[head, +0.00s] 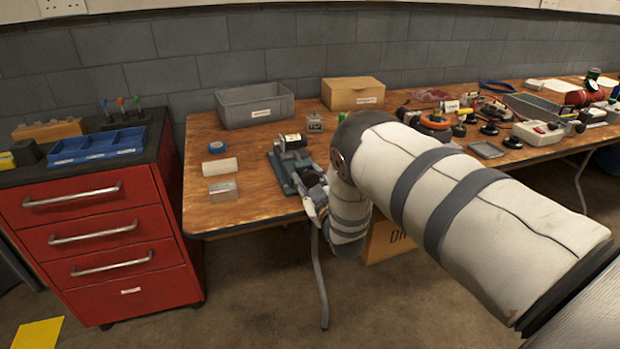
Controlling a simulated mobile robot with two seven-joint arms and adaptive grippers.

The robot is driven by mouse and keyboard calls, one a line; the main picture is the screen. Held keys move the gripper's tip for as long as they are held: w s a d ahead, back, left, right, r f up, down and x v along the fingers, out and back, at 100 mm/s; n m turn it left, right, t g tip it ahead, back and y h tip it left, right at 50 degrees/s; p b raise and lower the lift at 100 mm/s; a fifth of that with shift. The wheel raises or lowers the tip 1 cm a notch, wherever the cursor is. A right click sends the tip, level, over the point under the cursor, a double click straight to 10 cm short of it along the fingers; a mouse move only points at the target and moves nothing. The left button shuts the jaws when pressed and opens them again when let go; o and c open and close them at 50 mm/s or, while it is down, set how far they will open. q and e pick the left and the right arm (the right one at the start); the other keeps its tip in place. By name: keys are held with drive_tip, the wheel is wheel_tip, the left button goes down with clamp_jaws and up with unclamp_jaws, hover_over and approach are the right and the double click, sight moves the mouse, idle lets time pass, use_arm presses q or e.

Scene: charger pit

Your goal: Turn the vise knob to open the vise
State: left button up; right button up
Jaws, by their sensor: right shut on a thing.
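The vise (282,172) stands near the front edge of the wooden table, with a grey-green base. A dark part with a white label (291,141) sits at its far end; whether its jaws grip it is too small to tell. My right arm reaches in from the right and bends down at the table's front edge. My right gripper (311,188) is at the near end of the vise, shut on the vise knob, which the fingers mostly hide. My left gripper is out of view.
A grey bin (255,105) and a cardboard box (352,94) stand behind. A red drawer cabinet (95,235) adjoins the table. Clutter fills the right.

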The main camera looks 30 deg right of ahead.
drive_tip(key=n, duration=0.4)
drive_tip(key=shift+f+n, duration=0.1)
drive_tip(key=shift+n, duration=0.2)
drive_tip(key=n+b, duration=0.1)
drive_tip(key=n, duration=0.3)
drive_tip(key=shift+f+n, duration=0.1)
drive_tip(key=shift+n, duration=0.2)
drive_tip(key=n+b, duration=0.1)
drive_tip(key=n, duration=0.3)
drive_tip(key=shift+a+f, duration=0.1)
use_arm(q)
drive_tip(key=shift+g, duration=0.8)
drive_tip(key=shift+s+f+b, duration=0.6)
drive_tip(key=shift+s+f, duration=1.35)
use_arm(e)
drive_tip(key=shift+n, duration=2.2)
drive_tip(key=o, duration=1.2)
drive_tip(key=shift+s, duration=0.1)
